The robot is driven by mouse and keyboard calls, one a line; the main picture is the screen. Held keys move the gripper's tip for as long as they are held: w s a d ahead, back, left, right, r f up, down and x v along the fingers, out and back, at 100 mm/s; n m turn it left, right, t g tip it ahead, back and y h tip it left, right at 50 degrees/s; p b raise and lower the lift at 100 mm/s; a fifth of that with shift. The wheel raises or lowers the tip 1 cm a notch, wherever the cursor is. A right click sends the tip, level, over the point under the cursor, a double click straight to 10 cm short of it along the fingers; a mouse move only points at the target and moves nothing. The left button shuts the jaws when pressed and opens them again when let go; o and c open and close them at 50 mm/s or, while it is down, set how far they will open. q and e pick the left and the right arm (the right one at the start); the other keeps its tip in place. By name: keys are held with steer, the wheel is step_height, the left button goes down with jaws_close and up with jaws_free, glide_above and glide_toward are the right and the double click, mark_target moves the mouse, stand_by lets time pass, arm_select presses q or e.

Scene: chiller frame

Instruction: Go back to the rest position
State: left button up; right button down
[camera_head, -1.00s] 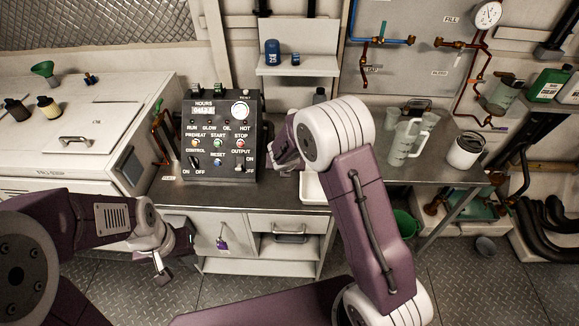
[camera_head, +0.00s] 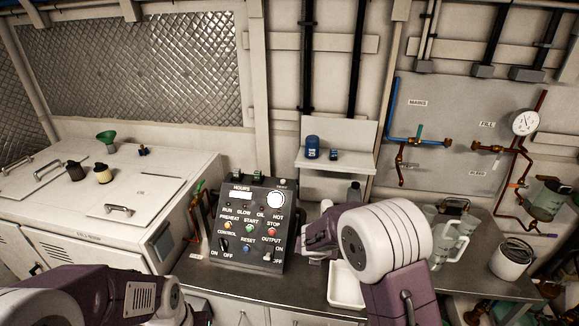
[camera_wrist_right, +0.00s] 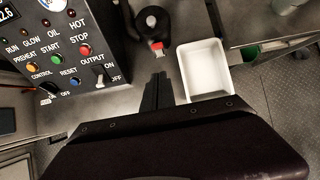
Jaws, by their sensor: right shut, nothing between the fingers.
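My right gripper (camera_wrist_right: 158,90) is shut and empty in the right wrist view. Its dark fingers point over the grey counter, between the control box and a white tray. In the head view the right gripper (camera_head: 318,238) is partly hidden by my arm, just right of the control box (camera_head: 248,225). My left arm comes in at the lower left of the head view. Its wrist is cut by the bottom edge, and the left fingers are out of frame.
The white tray (camera_head: 345,288) stands on the counter, also in the right wrist view (camera_wrist_right: 207,70). A dark bottle-like object (camera_wrist_right: 150,25) with a red part stands beside it. Clear jugs (camera_head: 452,240) are at right. A white cabinet stands left.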

steer(key=s+d+m+g+b, duration=0.2)
steer(key=s+d+m+b, duration=0.45)
steer(key=s+m, duration=0.65)
steer(key=s+a+f+m+g+y+p, duration=0.1)
steer(key=s+f+m, duration=0.1)
steer(key=s+m, duration=0.4)
steer(key=s+a+f+m+g+y, duration=0.1)
steer(key=s+m, duration=0.4)
steer(key=m, duration=0.9)
steer(key=shift+s+a+f+g+p, duration=0.35)
steer(key=shift+f+g, duration=0.1)
steer(key=shift+g, duration=0.25)
